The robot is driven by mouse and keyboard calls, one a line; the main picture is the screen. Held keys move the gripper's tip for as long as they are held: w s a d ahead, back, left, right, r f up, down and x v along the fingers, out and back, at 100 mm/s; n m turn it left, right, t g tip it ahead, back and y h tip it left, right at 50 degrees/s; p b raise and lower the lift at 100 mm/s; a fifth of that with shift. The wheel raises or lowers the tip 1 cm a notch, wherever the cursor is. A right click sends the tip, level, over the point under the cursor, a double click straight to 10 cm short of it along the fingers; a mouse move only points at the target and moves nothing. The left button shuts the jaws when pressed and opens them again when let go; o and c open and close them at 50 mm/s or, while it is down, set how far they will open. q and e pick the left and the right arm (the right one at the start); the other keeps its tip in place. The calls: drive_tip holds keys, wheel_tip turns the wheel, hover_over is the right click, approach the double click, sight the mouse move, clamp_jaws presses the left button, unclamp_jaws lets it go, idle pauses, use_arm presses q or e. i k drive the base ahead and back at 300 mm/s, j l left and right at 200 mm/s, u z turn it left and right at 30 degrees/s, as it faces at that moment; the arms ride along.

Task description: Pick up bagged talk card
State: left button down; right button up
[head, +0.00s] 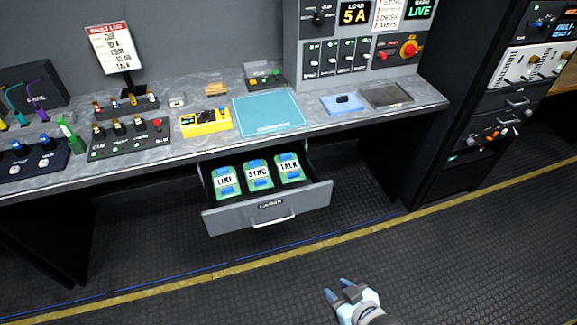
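The bagged talk card (290,176) is a green packet with a white TALK label and blue patches. It lies at the right in the open drawer (254,219) under the desk. The sync card (258,184) is beside it in the middle, and the line card (225,190) is at the left. My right gripper (335,287) is at the bottom of the head view, over the floor and well apart from the drawer. My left gripper is out of view.
The grey desk (318,124) above the drawer carries a teal mat (268,112), a yellow device (206,122), a blue pad (342,104) and control boxes. A dark equipment rack (480,130) stands at the right. The floor before the drawer is clear.

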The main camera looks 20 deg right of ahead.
sight(290, 169)
drive_tip(key=i+j+z, duration=0.3)
drive_tip(key=j, duration=0.3)
drive_tip(key=i+j+z, duration=0.25)
drive_tip(key=i+j, duration=0.15)
drive_tip(key=j, duration=0.3)
drive_tip(key=i+j+z, duration=0.15)
drive_tip(key=j, duration=0.25)
drive_tip(key=i+j+z, duration=0.15)
drive_tip(key=i, duration=0.15)
drive_tip(key=i+j+z, duration=0.1)
drive_tip(key=i+j, duration=0.05)
drive_tip(key=i, duration=0.1)
